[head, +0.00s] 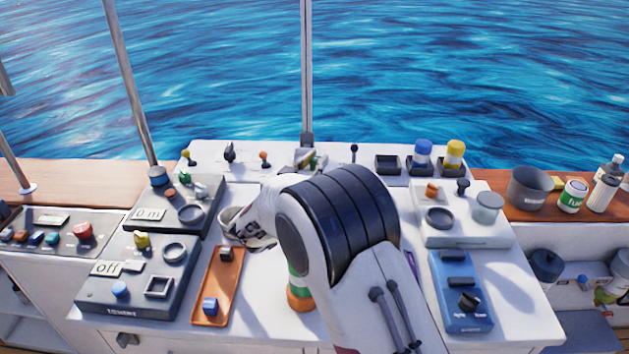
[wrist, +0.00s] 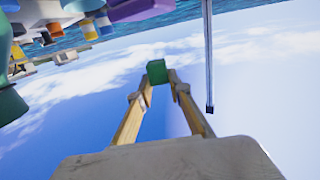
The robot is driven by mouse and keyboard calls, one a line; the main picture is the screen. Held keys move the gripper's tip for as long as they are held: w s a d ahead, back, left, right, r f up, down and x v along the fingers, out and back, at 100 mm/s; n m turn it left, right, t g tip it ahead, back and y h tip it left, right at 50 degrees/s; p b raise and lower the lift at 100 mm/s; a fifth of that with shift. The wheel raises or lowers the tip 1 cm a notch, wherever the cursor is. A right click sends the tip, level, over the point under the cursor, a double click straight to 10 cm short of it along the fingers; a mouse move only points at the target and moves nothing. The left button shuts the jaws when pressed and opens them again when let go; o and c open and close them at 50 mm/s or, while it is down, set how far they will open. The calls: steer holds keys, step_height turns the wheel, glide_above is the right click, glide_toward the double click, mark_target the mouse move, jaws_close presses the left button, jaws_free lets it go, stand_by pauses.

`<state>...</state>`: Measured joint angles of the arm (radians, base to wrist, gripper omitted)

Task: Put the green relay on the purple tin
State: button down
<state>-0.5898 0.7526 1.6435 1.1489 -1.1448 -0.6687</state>
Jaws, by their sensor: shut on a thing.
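The green relay (wrist: 156,71) shows in the wrist view as a small green block between the tips of my gripper (wrist: 159,83). The two tan fingers are shut on it, with sky behind. In the head view my bent white arm hides most of the middle of the bench, and I cannot clearly make out the gripper or the relay there. A purple rounded thing (wrist: 143,9), perhaps the purple tin, is cut off by the top edge of the wrist view. A purple sliver (head: 412,265) shows just right of my arm in the head view. The relay is apart from the purple thing.
Dark switch panels (head: 130,275) and an orange tray (head: 212,300) lie left of my arm. A blue switch box (head: 462,290) and a white panel with a clear jar (head: 488,207) stand right. Levers and blue and yellow capped jars (head: 454,156) line the back. Upright poles (head: 131,85) rise behind.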

steer(key=shift+f, duration=0.8)
steer(key=shift+f, duration=0.15)
steer(key=shift+f, duration=1.75)
steer(key=shift+f, duration=0.1)
steer(key=c, duration=1.8)
jaws_free()
steer(key=shift+c, duration=0.2)
steer(key=shift+s+a, duration=0.2)
steer(key=shift+s, duration=0.15)
steer(key=v, duration=1.1)
